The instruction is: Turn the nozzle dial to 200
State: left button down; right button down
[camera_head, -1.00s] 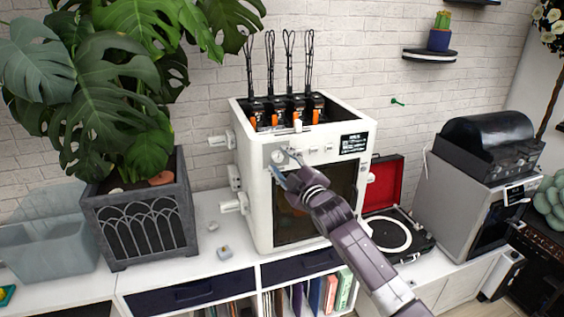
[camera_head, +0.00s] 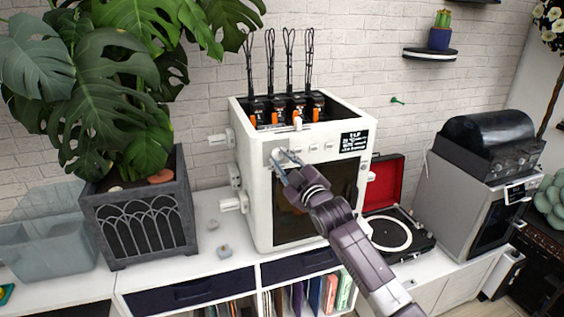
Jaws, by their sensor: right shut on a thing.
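The white 3D printer (camera_head: 262,219) stands on the white cabinet, with a dark front window and a small black display (camera_head: 354,141) at its upper right. The nozzle dial (camera_head: 278,155) is at the upper left of its front panel and is mostly hidden by my gripper. My right gripper (camera_head: 284,163) reaches up from the lower right with its fingers at the dial and is shut on it. The dial's setting and the display text are too small to read. My left gripper is not in view.
A large plant in a grey pot (camera_head: 140,222) stands left of the printer. An open record player (camera_head: 390,233) with a red lid and a silver machine (camera_head: 465,205) stand to the right.

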jog(key=m+b, duration=0.1)
jog(key=m, duration=0.4)
jog(key=shift+a+f+m+t, duration=0.1)
jog(key=shift+f+m+t, duration=0.05)
jog(key=shift+m+t, duration=0.25)
jog(key=m+h, duration=0.1)
jog(key=m, duration=0.4)
jog(key=shift+a+m, duration=0.1)
jog(key=shift+m, duration=0.3)
jog(key=c, duration=1.6)
grip_release()
jog(key=shift+s, duration=0.2)
jog(key=v, duration=1.1)
jog(key=shift+s+d+f, duration=0.2)
jog(key=shift+s+f, duration=0.1)
jog(key=shift+s, duration=0.05)
